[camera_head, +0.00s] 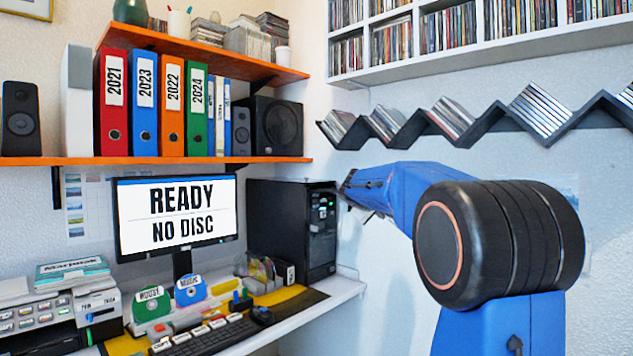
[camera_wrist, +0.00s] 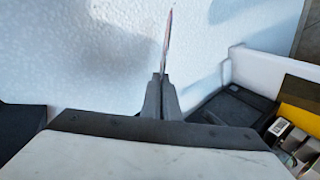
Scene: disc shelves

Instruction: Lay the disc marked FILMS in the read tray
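In the wrist view, my gripper (camera_wrist: 162,82) is shut on a thin disc (camera_wrist: 167,42), which is seen edge-on, so its marking cannot be read. In the head view, the dark end of my arm reaches the front right side of the black computer tower (camera_head: 280,228); the fingers and held disc cannot be made out there. No open read tray can be made out on the tower's front. The monitor (camera_head: 178,214) reads READY, NO DISC. A green-labelled disc (camera_head: 152,303) and a blue-labelled disc (camera_head: 190,290) stand upright on the desk.
An orange shelf (camera_head: 185,160) with binders hangs above the monitor. A dark zigzag shelf (camera_head: 490,122) with discs runs along the wall above my arm.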

